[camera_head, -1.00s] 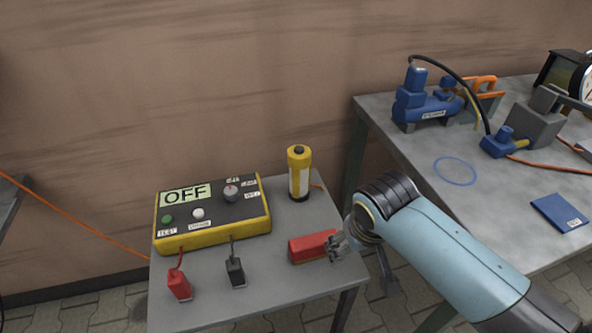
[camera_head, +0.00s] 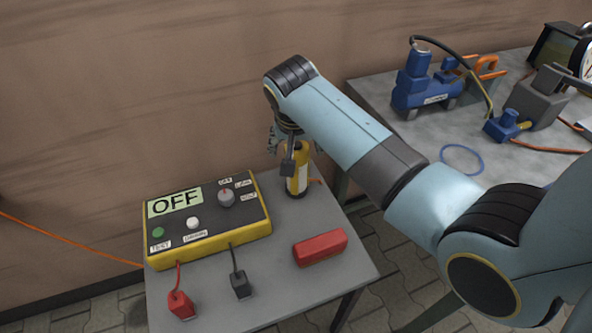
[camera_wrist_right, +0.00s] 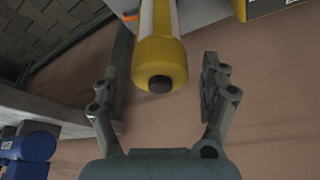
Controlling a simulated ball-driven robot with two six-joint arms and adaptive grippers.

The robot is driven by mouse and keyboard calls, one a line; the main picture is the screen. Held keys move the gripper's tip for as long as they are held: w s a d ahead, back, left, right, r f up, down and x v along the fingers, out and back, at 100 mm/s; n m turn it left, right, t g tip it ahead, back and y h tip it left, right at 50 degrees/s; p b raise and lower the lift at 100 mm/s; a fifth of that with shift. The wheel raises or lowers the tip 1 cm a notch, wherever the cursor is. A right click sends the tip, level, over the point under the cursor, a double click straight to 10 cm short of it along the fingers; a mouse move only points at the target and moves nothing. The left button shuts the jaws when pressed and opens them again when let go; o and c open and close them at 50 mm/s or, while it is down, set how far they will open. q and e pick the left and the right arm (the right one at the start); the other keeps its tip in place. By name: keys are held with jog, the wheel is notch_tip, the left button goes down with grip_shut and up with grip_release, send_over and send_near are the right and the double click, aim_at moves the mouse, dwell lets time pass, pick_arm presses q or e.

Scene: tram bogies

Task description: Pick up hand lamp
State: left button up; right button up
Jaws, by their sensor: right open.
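The hand lamp (camera_head: 297,181) is a yellow cylinder with a white band and a dark cap, standing upright at the back right of the small grey table. In the right wrist view its yellow end with the dark cap (camera_wrist_right: 160,82) shows between the spread fingers. My right gripper (camera_head: 279,153) is open at the lamp's upper part, partly hidden by my own arm. In the right wrist view the open right gripper (camera_wrist_right: 160,95) has one finger on each side of the lamp, with gaps visible. My left gripper is not in view.
A yellow tester box (camera_head: 210,228) reading OFF lies left of the lamp. A red block (camera_head: 320,248), a red clip (camera_head: 181,304) and a black clip (camera_head: 241,284) lie in front. A second table (camera_head: 440,130) at right holds a blue compressor (camera_head: 425,88).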

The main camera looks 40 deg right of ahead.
jog(key=b+x, duration=0.1)
jog(key=x, duration=0.3)
jog(key=shift+f, duration=0.15)
jog(key=c, duration=1.4)
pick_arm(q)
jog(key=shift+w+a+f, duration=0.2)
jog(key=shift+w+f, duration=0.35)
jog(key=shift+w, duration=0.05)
pick_arm(e)
jog(key=shift+c, duration=0.2)
